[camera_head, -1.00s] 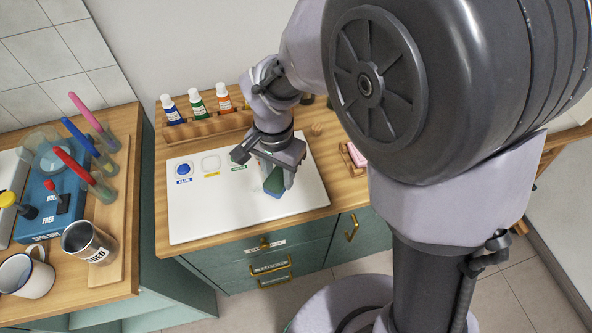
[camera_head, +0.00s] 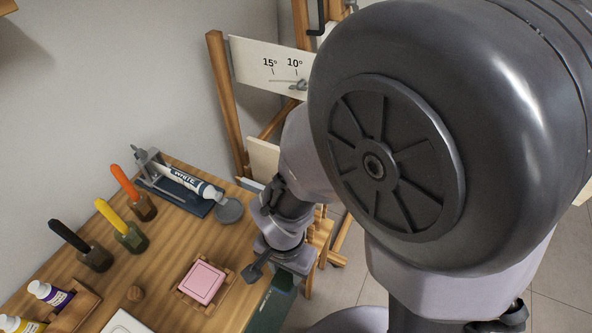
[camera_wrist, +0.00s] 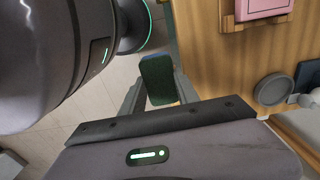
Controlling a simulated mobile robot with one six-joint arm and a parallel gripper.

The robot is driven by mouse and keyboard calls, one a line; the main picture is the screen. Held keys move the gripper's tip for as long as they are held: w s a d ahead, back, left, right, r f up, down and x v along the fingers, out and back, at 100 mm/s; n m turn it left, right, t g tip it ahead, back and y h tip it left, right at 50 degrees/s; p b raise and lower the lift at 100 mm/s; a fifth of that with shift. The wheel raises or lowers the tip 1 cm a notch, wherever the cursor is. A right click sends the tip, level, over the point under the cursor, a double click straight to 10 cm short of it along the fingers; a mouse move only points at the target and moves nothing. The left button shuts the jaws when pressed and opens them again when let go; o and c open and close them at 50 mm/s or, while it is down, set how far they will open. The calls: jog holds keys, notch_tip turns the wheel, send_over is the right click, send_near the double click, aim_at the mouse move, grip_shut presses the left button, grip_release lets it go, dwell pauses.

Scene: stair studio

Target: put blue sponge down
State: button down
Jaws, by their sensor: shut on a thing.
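In the head view my gripper (camera_head: 292,262) is at the right edge of the worktop, and I cannot make out the sponge there.
A pink block (camera_head: 203,282) sits on a slatted wooden holder left of my gripper. A grey disc (camera_head: 229,210) and a white paint tube (camera_head: 185,184) in a stand are behind. Several handled jars (camera_head: 130,236) line the worktop's left. An easel (camera_head: 224,105) stands behind.

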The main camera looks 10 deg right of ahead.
jog(key=w, duration=0.5)
jog(key=w+a+f+b, duration=0.1)
jog(key=w, duration=0.4)
jog(key=w+a+b, duration=0.1)
jog(key=w, duration=0.4)
jog(key=shift+w+a+f, duration=0.2)
jog(key=shift+w+f, duration=0.05)
jog(key=shift+f, duration=0.05)
notch_tip(320, 180, down, 4)
jog(key=shift+r+b, duration=0.15)
jog(key=shift+b, duration=0.75)
jog(key=shift+r, duration=0.15)
jog(key=shift+f, duration=0.2)
jog(key=c, duration=0.9)
grip_release()
jog(key=shift+r, duration=0.1)
